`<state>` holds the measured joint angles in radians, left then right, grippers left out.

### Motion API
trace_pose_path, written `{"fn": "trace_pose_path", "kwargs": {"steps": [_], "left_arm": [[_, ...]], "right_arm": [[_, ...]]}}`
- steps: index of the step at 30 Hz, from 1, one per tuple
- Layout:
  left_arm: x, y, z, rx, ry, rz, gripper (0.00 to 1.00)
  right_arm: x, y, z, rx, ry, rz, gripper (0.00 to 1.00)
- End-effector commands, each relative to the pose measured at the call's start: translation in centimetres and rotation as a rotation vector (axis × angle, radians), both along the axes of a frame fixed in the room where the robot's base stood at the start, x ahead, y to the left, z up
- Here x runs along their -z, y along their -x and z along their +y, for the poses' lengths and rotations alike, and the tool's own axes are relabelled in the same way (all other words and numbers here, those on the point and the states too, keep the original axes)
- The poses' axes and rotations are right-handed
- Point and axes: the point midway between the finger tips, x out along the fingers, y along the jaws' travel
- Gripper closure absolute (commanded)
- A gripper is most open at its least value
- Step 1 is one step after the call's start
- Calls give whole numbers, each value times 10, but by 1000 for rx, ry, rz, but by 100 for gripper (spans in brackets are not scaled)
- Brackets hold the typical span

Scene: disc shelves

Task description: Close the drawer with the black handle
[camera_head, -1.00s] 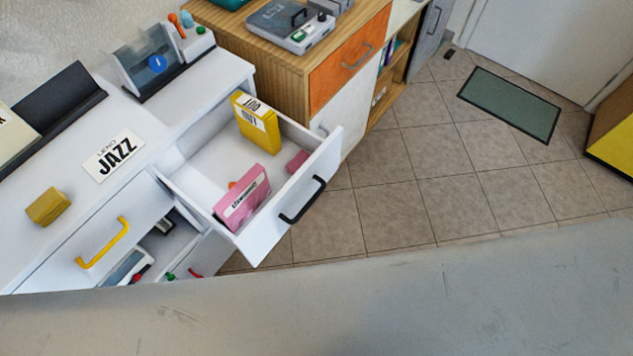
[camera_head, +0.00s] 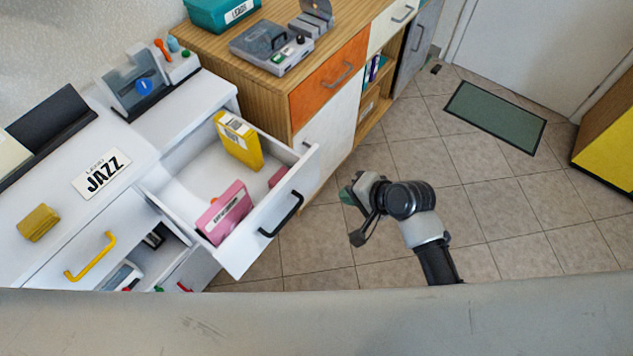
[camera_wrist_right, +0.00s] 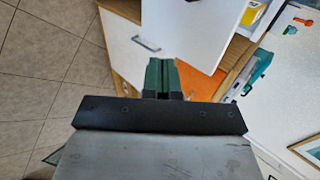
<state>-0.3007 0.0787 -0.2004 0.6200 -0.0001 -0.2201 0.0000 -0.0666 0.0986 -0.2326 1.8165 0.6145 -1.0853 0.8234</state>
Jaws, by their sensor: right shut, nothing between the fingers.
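The white drawer with the black handle stands open; its front panel (camera_head: 252,240) faces the floor area, and the black handle (camera_head: 282,214) is on it. A yellow box (camera_head: 238,142), a pink box (camera_head: 224,212) and a smaller pink item (camera_head: 278,177) are inside. My right gripper (camera_head: 349,203) is to the right of the drawer front, apart from the handle, over the tiled floor. In the right wrist view its green fingertips (camera_wrist_right: 165,78) are together and empty, with a white panel above them in the picture. My left gripper is not in view.
A lower drawer with a yellow handle (camera_head: 91,257) is left of the open drawer. A wooden cabinet with an orange drawer (camera_head: 330,76) stands behind. A green mat (camera_head: 495,117) lies on the floor. Open floor lies right of my gripper.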

Motion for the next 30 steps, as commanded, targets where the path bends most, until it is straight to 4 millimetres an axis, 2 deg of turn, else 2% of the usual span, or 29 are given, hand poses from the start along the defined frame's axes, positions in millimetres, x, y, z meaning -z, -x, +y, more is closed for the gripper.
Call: {"fn": "trace_pose_path", "kwargs": {"steps": [11,18,30], "left_arm": [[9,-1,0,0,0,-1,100],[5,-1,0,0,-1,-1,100],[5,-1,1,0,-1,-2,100]], "right_arm": [[56,-37,47,-1,2,0,100],[55,-56,72,-1,3,-3,100],[55,-61,78,0,3,-3,100]]}}
